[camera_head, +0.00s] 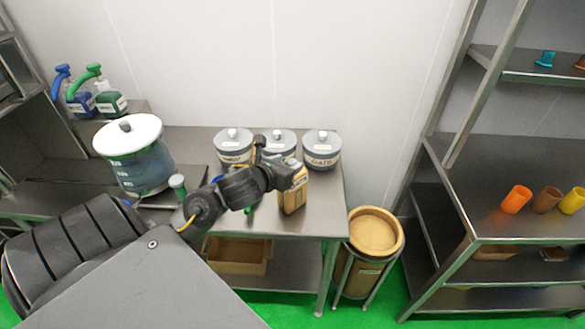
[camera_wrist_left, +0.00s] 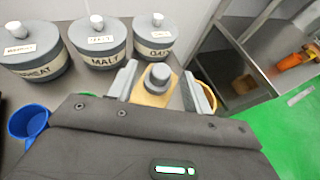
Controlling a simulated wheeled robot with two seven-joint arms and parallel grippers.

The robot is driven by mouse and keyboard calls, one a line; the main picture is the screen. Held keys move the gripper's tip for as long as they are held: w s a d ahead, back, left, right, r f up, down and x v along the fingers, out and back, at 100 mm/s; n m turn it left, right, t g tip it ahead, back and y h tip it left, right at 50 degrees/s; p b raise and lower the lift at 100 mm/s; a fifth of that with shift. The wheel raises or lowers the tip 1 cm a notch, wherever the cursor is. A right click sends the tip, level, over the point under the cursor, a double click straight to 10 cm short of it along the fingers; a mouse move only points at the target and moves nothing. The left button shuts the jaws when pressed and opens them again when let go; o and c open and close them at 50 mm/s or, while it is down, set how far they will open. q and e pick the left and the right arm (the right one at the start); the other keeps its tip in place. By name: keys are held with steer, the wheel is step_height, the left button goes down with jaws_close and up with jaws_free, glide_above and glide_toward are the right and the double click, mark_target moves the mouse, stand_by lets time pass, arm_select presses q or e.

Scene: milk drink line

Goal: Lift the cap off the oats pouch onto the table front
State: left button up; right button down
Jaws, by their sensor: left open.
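The tan oats pouch (camera_head: 291,202) stands on the steel table near its right end, in front of the lidded tubs. In the left wrist view, the pouch (camera_wrist_left: 150,99) carries a round grey cap (camera_wrist_left: 157,78) on top. My left gripper (camera_head: 288,176) is over the pouch. In the left wrist view, the left gripper (camera_wrist_left: 158,88) is open, with one finger on each side of the cap. I cannot tell whether the fingers touch it. The cap is not clear in the head view, where the gripper covers the pouch's top. My right gripper is out of view.
Behind the pouch stand grey lidded tubs: wheat (camera_wrist_left: 33,57), malt (camera_wrist_left: 98,48) and oats (camera_head: 321,149). A large white-lidded pot (camera_head: 139,160) is at the left. A blue cup (camera_wrist_left: 30,122) is beside my gripper. A tan bin (camera_head: 374,236) stands right of the table.

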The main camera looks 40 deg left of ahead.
mark_target(295, 160)
arm_select(q)
steer(key=shift+x, duration=2.7)
steer(key=shift+d+f, duration=0.1)
steer(key=shift+f, duration=0.05)
jaws_close()
